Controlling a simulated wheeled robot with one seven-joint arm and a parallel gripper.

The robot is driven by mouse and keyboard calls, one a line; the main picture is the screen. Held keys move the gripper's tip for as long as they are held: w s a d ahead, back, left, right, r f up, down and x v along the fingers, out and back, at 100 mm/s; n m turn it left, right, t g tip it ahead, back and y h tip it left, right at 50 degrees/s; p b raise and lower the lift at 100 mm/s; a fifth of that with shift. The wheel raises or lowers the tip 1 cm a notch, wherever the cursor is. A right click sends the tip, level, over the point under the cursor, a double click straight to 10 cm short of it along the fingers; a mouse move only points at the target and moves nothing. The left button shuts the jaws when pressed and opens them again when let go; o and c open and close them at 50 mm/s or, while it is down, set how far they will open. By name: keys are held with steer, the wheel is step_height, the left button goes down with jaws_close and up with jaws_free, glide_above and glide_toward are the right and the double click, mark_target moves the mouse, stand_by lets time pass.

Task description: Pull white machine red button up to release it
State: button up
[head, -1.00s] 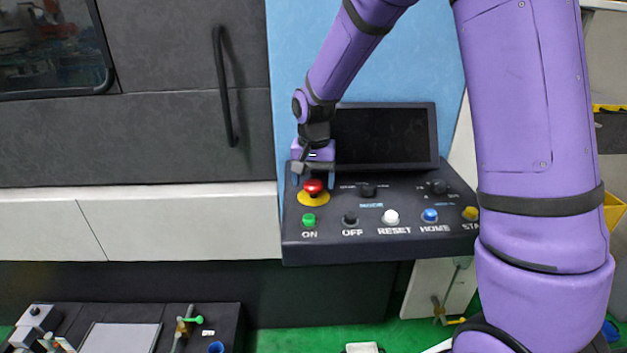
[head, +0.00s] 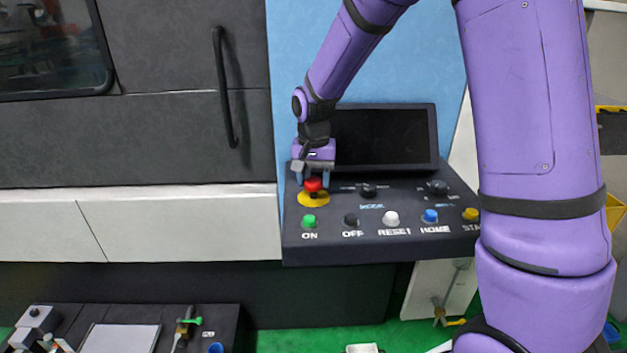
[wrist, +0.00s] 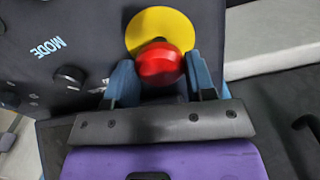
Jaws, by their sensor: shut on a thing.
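The red button (head: 313,185) stands on a yellow round plate (head: 313,200) at the upper left of the dark control panel. In the wrist view the red button (wrist: 158,64) sits between the two blue fingers, in front of the yellow plate (wrist: 160,24). My gripper (head: 313,180) comes down from behind the button and is shut on its red head, one finger on each side. It also shows in the wrist view (wrist: 163,80). The lower part of the button is partly hidden by its head.
Below the red button are a green ON button (head: 309,221), a black OFF button (head: 351,219), a white RESET button (head: 391,218) and a blue HOME button (head: 430,216). Black knobs (head: 368,191) lie to the right. A dark screen (head: 385,137) rises close behind my gripper.

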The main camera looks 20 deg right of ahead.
mark_target(314, 180)
steer(key=shift+w+r, duration=0.1)
steer(key=shift+r, duration=0.05)
steer(key=o, duration=1.3)
step_height(314, 180, up, 11)
steer(key=shift+f, duration=0.1)
